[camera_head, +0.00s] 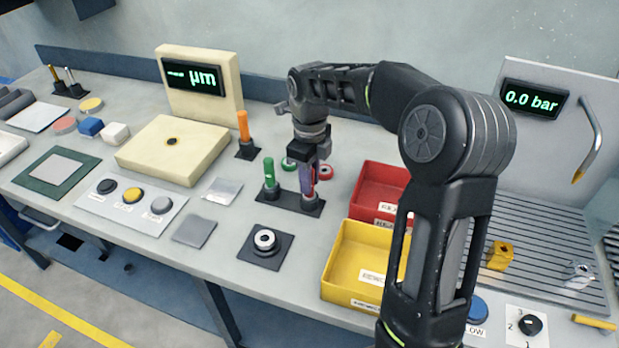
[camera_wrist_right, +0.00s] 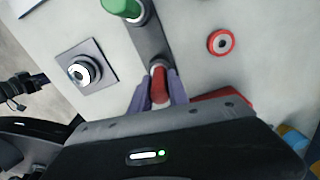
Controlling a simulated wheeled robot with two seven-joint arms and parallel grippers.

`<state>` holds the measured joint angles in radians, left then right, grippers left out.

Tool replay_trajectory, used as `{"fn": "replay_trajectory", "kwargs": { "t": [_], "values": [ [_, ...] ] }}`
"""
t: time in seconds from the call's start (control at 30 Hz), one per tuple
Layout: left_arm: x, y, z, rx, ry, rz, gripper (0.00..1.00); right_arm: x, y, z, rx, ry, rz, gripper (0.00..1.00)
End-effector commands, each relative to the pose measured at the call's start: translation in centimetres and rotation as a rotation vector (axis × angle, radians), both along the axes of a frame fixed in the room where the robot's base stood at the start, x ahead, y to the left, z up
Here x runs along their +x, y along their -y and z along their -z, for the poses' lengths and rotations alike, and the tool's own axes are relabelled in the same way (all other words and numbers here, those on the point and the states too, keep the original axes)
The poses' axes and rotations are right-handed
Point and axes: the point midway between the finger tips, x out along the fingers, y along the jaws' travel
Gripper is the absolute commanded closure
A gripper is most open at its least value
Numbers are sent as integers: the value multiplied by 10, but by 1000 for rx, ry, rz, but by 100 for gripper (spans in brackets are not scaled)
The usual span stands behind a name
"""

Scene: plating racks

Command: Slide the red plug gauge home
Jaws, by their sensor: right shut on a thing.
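The red plug gauge (camera_wrist_right: 158,86) stands between the purple fingers of my right gripper (camera_wrist_right: 155,92) in the wrist view. That gripper (camera_head: 309,180) is shut on it, over the right end of the dark two-place rack (camera_head: 288,200). The fingers hide most of the gauge in the head view, and I cannot tell whether its lower end is in the rack. The green plug gauge (camera_head: 269,173) stands upright at the rack's left end. A ring (camera_head: 264,239) sits on a dark square plate nearer the front.
A red ring (camera_head: 325,172) and a green ring (camera_head: 288,163) lie behind the rack. An orange-handled gauge (camera_head: 243,127) stands at the back. The red bin (camera_head: 362,212) and yellow bin (camera_head: 347,296) stand to the right.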

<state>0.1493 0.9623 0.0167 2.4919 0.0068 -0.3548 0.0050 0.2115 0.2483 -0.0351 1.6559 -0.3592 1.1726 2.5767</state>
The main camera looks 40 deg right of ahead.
Motion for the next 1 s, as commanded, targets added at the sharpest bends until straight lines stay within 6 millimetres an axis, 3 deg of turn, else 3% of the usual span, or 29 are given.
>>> {"fn": "replay_trajectory", "kwargs": {
  "t": [0.17, 0.2, 0.5, 0.87, 1.0],
  "values": [
    [0, 0, 0, 0, 0, 0, 48, 0, 0, 0, 0, 0, 0, 100],
    [0, 0, 0, 0, 0, 0, 48, 0, 0, 0, 0, 0, 0, 78],
    [0, 0, 0, 0, 0, 0, 48, 0, 0, 0, 0, 0, 0, 53],
    [3, 1, -3, -6, 9, 2, 48, 0, 0, 0, 0, -1, 0, 53],
    [3, 2, -1, -8, 10, 3, 48, 1, 1, -15, -1, 4, 1, 53]
  ]
}}
